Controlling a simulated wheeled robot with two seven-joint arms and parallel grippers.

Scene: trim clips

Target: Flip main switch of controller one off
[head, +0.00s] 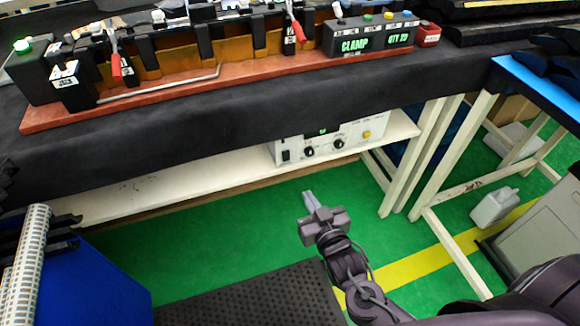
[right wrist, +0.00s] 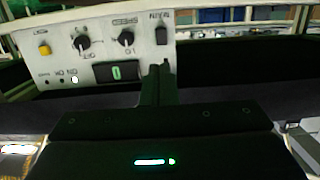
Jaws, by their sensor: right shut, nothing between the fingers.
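A white controller (head: 320,142) sits on the shelf under the bench. Its black main switch (head: 286,155) is at the lower left of its front face. The right wrist view shows the panel upside down, with the switch (right wrist: 159,36) at upper right. Its green display (right wrist: 116,72) is lit. I cannot tell the rocker's position. My right gripper (head: 308,196) is shut and empty, in front of and below the controller, pointing toward it. In the right wrist view its fingers (right wrist: 158,82) appear just below the switch; contact is not visible. My left gripper is not in view.
The shelf's pale front edge (head: 170,192) runs below the controller. Above is the dark bench top (head: 220,115) with a clamp fixture (head: 200,80). White bench legs (head: 415,165) stand to the right. Green floor (head: 230,225) lies open around my gripper.

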